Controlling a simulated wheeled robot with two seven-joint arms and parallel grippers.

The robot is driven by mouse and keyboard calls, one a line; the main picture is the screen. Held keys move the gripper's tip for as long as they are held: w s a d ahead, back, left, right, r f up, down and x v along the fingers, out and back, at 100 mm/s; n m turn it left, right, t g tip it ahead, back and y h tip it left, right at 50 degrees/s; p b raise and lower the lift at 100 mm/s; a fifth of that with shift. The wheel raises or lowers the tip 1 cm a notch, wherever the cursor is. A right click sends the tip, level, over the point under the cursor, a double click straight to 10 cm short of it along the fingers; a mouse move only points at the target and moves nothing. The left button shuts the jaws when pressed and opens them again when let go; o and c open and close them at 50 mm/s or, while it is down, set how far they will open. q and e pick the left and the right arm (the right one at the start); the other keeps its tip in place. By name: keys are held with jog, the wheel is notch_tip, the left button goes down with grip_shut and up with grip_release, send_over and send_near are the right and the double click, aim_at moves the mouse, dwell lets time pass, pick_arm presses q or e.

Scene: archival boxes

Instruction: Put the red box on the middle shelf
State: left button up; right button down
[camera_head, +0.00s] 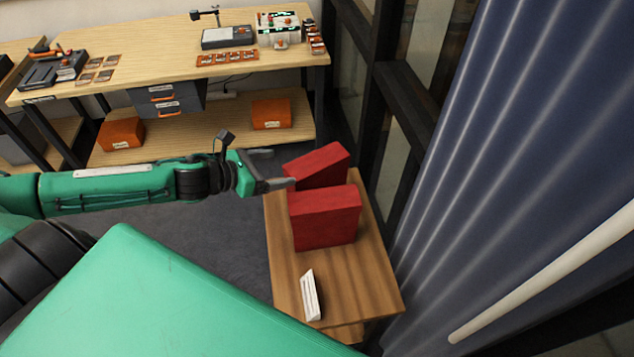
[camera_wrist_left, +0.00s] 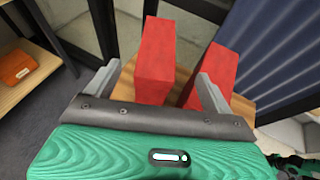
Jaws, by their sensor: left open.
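Two red boxes stand close together on a small wooden table (camera_head: 345,275). The far red box (camera_head: 318,164) is turned at an angle. The near red box (camera_head: 325,218) stands upright in front of it. My left gripper (camera_head: 280,168) is open at the left side of the far box. In the left wrist view, the far box (camera_wrist_left: 155,60) shows between the spread fingers, and the near box (camera_wrist_left: 214,68) shows behind the right finger. I cannot tell whether a finger touches either box. I cannot make out a middle shelf. My right gripper is not in view.
A white slatted object (camera_head: 310,295) lies on the wooden table's near part. A blue corrugated wall (camera_head: 520,130) rises close on the right. A workbench (camera_head: 150,50) with tools stands at the back, with orange boxes (camera_head: 271,113) on its lower board. Dark floor lies between.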

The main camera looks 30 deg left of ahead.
aim_at(313, 162)
pick_arm(q)
jog(key=shift+p+x, duration=0.75)
jog(key=shift+x, duration=2.15)
jog(key=shift+w+d+p, duration=0.3)
jog(key=shift+w+p, duration=0.2)
jog(key=shift+p, duration=0.25)
jog(key=p+x, duration=0.1)
jog(key=x, duration=0.2)
jog(key=shift+a+f, duration=0.1)
jog(key=shift+w+d+f+p, duration=0.25)
jog(key=shift+w+f+p, duration=0.1)
jog(key=shift+w, duration=0.1)
jog(key=shift+c, duration=0.3)
jog(key=shift+r, duration=0.1)
grip_shut()
